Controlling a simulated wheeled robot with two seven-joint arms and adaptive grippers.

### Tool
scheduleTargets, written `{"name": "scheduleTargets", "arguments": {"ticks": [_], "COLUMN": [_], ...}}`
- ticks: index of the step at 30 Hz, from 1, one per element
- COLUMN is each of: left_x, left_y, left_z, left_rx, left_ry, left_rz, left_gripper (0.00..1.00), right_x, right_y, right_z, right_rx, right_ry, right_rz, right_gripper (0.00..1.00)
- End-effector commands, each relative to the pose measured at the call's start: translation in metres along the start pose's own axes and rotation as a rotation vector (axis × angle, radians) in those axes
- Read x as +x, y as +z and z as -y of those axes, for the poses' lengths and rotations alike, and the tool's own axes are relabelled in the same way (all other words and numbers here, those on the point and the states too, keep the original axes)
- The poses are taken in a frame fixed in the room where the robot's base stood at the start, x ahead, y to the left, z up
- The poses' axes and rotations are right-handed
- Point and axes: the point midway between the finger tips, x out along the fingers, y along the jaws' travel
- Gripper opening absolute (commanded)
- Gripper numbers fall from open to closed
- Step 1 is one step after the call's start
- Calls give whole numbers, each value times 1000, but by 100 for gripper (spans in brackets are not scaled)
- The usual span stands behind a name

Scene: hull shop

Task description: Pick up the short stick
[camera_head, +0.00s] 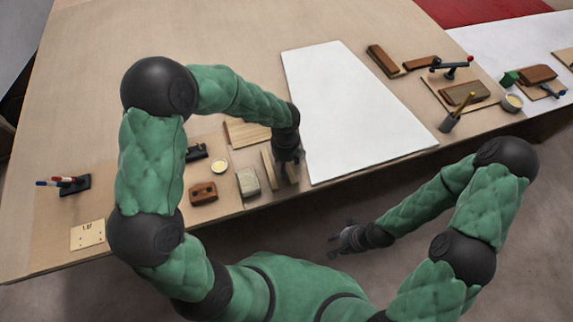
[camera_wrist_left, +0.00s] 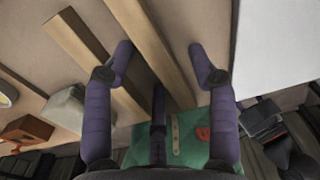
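Two light wooden sticks lie side by side near the table's front edge. The left stick (camera_head: 268,169) shows clearly, and it also shows in the left wrist view (camera_wrist_left: 85,48). The right stick (camera_head: 292,174) is partly hidden by my left gripper (camera_head: 289,157); it also shows in the left wrist view (camera_wrist_left: 152,45).
A grey block (camera_head: 248,182) and a brown holed block (camera_head: 203,193) lie left of the sticks. A small yellow-filled cup (camera_head: 220,166) stands behind them. A large white sheet (camera_head: 350,115) lies to the right. Blocks and a pen cup (camera_head: 449,121) stand farther right.

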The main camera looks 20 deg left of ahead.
Motion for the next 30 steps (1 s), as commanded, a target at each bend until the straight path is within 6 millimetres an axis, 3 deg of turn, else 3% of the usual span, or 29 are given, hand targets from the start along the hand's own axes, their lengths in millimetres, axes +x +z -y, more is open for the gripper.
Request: {"name": "scheduleTargets", "arguments": {"ticks": [1,5,20,28,30], "left_x": [0,0,-5,-35,-46], "left_y": [0,0,0,0,-9], "left_z": [0,0,0,0,-3], "left_rx": [0,0,0,-1,1], "left_ry": [0,0,0,-1,0], "left_rz": [0,0,0,2,1], "left_gripper": [44,9,8,8,8], "right_x": [0,0,-2,-15,-20], "right_y": [0,0,0,0,1], "right_z": [0,0,1,5,7], "right_rx": [0,0,0,0,0], "right_ry": [0,0,0,0,0], "right_rz": [0,0,0,0,0], "right_gripper": [40,40,40,40,40]}}
